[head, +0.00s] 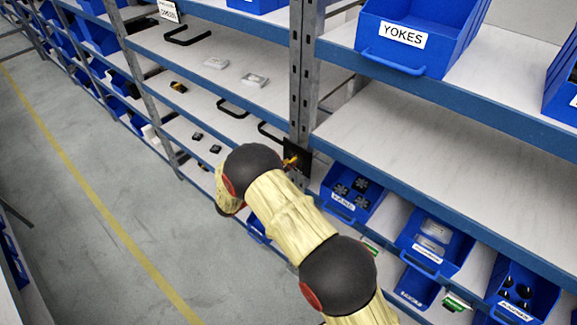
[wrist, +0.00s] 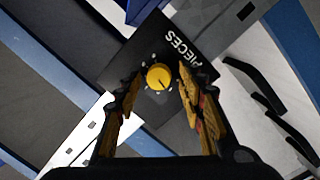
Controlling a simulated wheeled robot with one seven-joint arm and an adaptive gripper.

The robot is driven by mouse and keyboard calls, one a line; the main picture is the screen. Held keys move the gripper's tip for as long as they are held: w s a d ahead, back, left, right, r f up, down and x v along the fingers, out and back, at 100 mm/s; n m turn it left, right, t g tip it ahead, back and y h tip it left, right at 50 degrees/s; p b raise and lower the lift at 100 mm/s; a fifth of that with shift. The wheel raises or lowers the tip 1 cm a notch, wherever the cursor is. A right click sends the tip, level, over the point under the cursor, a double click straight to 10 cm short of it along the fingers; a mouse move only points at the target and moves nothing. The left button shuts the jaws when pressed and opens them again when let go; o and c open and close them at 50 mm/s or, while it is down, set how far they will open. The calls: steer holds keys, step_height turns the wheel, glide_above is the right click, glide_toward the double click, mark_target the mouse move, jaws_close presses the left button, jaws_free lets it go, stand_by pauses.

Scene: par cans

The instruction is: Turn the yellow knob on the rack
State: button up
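The yellow knob (wrist: 159,77) is round, with a dark pointer line. It sits on a black panel (wrist: 136,54) with white marks around the knob and the word PIECES. In the wrist view my gripper (wrist: 157,88) is open, one finger on each side of the knob, with visible gaps between fingers and knob. How far the fingertips are from the panel is hard to tell. In the head view the panel (head: 297,153) is on the rack post, and my arm covers most of the gripper. The knob itself cannot be made out clearly there.
The metal rack post (head: 303,70) rises beside the panel. Blue-edged shelves hold a YOKES bin (head: 420,30) above and a small blue bin (head: 350,193) close to the right of my arm. The aisle floor (head: 70,200) at left is clear.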

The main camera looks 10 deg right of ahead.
steer(key=shift+o, duration=0.2)
steer(key=v, duration=1.2)
stand_by(0.4)
